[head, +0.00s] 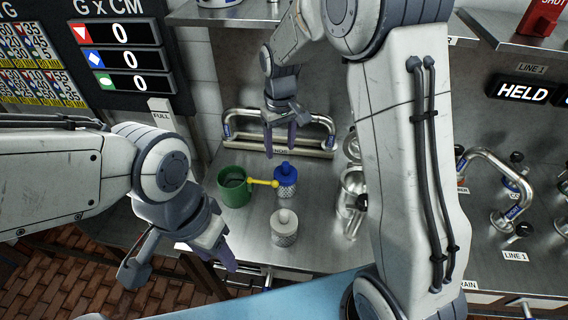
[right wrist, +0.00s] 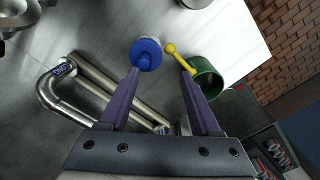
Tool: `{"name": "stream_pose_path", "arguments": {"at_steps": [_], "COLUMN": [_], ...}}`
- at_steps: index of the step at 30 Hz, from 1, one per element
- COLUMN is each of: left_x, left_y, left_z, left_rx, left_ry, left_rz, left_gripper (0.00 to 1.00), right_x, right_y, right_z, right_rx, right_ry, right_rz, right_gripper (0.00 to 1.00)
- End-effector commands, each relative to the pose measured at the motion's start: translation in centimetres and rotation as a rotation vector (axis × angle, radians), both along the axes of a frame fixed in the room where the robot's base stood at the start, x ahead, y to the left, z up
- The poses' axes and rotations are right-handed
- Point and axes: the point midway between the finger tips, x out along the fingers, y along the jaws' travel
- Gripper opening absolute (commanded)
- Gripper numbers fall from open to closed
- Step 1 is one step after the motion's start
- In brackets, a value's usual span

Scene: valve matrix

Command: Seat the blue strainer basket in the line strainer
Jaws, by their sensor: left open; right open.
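The blue strainer basket (head: 286,180) stands upright on the steel counter, with a blue knobbed top and a mesh body. In the right wrist view the blue basket (right wrist: 146,54) is just beyond the left fingertip. A green cup-shaped body (head: 234,187) with a yellow ball-ended lever (head: 264,182) stands beside it; I cannot tell if this is the line strainer. My right gripper (head: 280,147) is open and empty, pointing down above and behind the basket. My left gripper (head: 225,261) hangs open at the counter's front left edge, apart from the basket.
A white-topped mesh basket (head: 284,228) stands in front of the blue one. A bent steel pipe (head: 285,143) runs behind. Steel vessels (head: 352,186) stand to the right, partly hidden by my right arm. A second pipe loop (head: 490,158) is further right.

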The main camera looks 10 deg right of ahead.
Motion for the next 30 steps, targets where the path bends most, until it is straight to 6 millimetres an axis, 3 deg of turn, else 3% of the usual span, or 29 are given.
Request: {"name": "stream_pose_path", "arguments": {"at_steps": [3,6,12,20,30], "left_x": [0.0,0.0,0.0,0.0,0.0], "left_y": [0.0,0.0,0.0,0.0,0.0], "left_z": [1.3,1.6,2.3,3.1,5.2], "left_rx": [0.000,0.000,0.000,0.001,0.000], "left_ry": [0.000,0.000,0.000,0.001,0.000], "left_rz": [0.000,0.000,0.001,0.001,-0.001], "left_gripper": [0.50,0.50,0.50,0.50,0.50], "right_x": [2.2,2.7,2.7,2.7,2.8], "right_y": [-2.4,-3.1,-3.2,-3.0,-2.4], "right_z": [-0.4,-1.4,-4.6,-6.6,-10.9], "right_rx": [-0.007,-0.010,-0.010,-0.010,-0.009], "right_ry": [0.006,0.011,0.011,0.009,0.007], "right_rz": [-0.036,-0.044,-0.046,-0.046,-0.046], "right_gripper": [0.64,0.64,0.64,0.64,0.64]}}
